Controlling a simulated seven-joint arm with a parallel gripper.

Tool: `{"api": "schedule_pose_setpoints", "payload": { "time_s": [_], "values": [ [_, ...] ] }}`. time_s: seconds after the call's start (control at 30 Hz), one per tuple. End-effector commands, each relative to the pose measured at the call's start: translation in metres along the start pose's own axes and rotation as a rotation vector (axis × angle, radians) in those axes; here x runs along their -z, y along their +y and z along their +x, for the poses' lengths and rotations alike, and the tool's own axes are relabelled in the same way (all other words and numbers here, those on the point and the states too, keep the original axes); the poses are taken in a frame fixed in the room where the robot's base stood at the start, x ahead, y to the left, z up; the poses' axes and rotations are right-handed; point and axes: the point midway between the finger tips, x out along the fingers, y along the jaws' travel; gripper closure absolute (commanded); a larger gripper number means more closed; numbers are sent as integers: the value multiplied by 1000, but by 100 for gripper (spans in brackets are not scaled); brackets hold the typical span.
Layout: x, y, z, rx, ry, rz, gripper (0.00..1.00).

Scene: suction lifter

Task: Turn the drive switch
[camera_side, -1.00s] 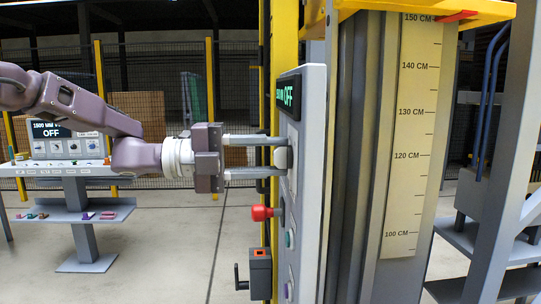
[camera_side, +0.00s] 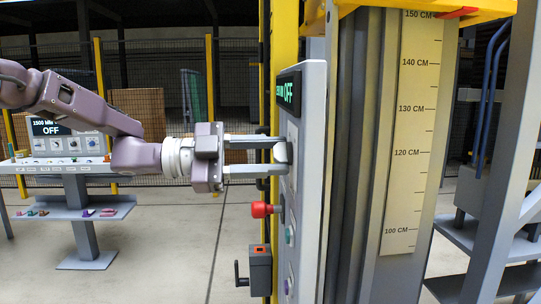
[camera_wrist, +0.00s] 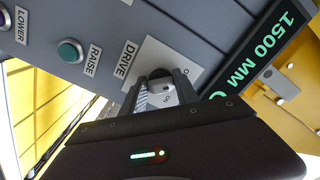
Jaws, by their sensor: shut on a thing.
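The drive switch (camera_side: 281,153) is a pale knob on the face of the upright grey control panel (camera_side: 311,180). My gripper (camera_side: 278,157) reaches it level from the left, with one finger above and one below. In the wrist view the switch (camera_wrist: 162,92) sits between my two fingers, on a light plate with an "ON" mark beside the knob. The "DRIVE" label (camera_wrist: 127,59) is next to the plate. My gripper is shut on the knob and rolled a little. The fingers hide the knob's sides. The panel display (camera_side: 289,92) reads OFF in green.
A grey box with a crank (camera_side: 260,270) hangs lower. A green RAISE button (camera_wrist: 70,51) is beside the DRIVE label. Another console (camera_side: 75,165) stands at the back left.

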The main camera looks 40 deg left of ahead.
Motion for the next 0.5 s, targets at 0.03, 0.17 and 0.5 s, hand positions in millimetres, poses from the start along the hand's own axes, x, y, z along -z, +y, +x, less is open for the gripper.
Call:
{"api": "schedule_pose_setpoints", "payload": {
  "time_s": [0.03,0.17,0.5],
  "values": [
    [-1,1,0,-1,-2,-14,100],
    [-1,1,0,-1,-2,-41,100],
    [-1,1,0,-1,-2,-58,100]
  ]
}}
